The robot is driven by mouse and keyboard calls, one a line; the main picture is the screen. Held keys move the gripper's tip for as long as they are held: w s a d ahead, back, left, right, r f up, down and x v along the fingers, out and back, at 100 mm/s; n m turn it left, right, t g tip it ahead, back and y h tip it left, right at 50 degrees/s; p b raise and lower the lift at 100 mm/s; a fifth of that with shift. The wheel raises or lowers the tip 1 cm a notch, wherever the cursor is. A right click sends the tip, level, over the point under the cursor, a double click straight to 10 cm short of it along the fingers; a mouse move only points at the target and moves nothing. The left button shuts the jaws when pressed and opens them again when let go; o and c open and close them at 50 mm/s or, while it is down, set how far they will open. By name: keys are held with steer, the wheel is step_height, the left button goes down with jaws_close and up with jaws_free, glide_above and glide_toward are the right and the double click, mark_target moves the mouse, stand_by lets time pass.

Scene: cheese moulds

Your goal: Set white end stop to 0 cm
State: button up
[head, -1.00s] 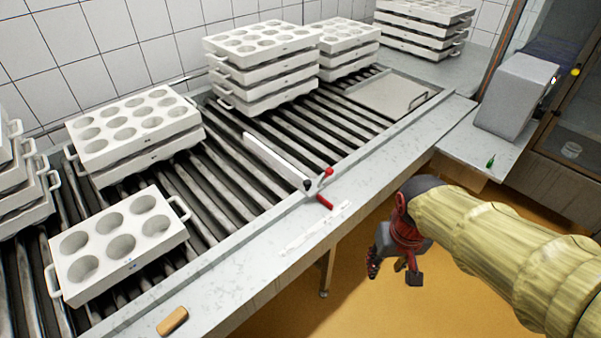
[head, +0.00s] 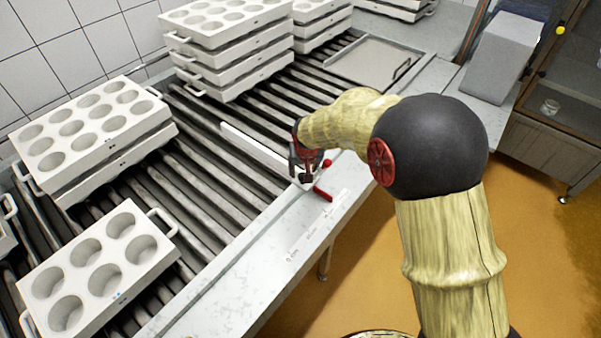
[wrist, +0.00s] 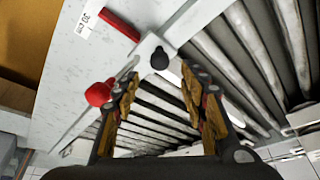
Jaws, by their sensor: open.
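The white end stop (head: 252,146) is a long white bar lying across the rollers, with its near end at the metal rail. It carries a red ball knob (wrist: 98,93), a black knob (wrist: 160,58) and a red pointer (head: 322,194) over the rail ledge. The pointer lies by the far end of a printed scale strip (head: 315,228); the near end's label seems to read 0 cm. My gripper (wrist: 160,78) is open and empty. Its fingers point down over the stop's near end, with the black knob showing beyond the gap between them. Contact cannot be told.
A six-hole white mould (head: 98,262) and a stack of moulds (head: 95,130) stand on the rollers at left. A taller stack (head: 230,55) stands behind the stop. A flat metal plate (head: 372,62) lies at the back right. The rollers between are bare.

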mark_target(302, 175)
steer(key=b+x, duration=0.1)
steer(key=x, duration=0.5)
steer(key=shift+w+f+b, duration=0.1)
steer(key=shift+f+b, duration=0.25)
steer(key=shift+f, duration=0.05)
steer(key=shift+c, duration=0.9)
jaws_close()
